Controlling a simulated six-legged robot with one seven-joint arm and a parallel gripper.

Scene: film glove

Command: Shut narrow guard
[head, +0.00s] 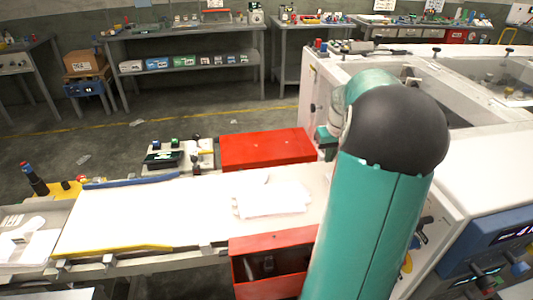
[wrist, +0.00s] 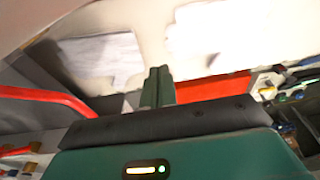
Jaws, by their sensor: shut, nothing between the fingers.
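My gripper (wrist: 157,76) shows in the wrist view with its two green fingers together and nothing between them. In the head view my own arm hides it. Two red covers flank the white conveyor belt (head: 140,215): a flat far one (head: 267,148) and a near one (head: 272,240) with an open dark front, partly behind my arm. I cannot tell which part is the narrow guard. In the wrist view a red panel (wrist: 213,87) lies just right of the fingertips, and a curved red bar (wrist: 45,98) is at the left. Contact with either is not visible.
A white machine (head: 490,165) with clear windows stands at the right, with a blue control panel (head: 495,250) in front. White sheets (head: 270,198) lie on the belt. Workbenches (head: 190,35) line the back wall. Open floor (head: 60,130) lies at the left.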

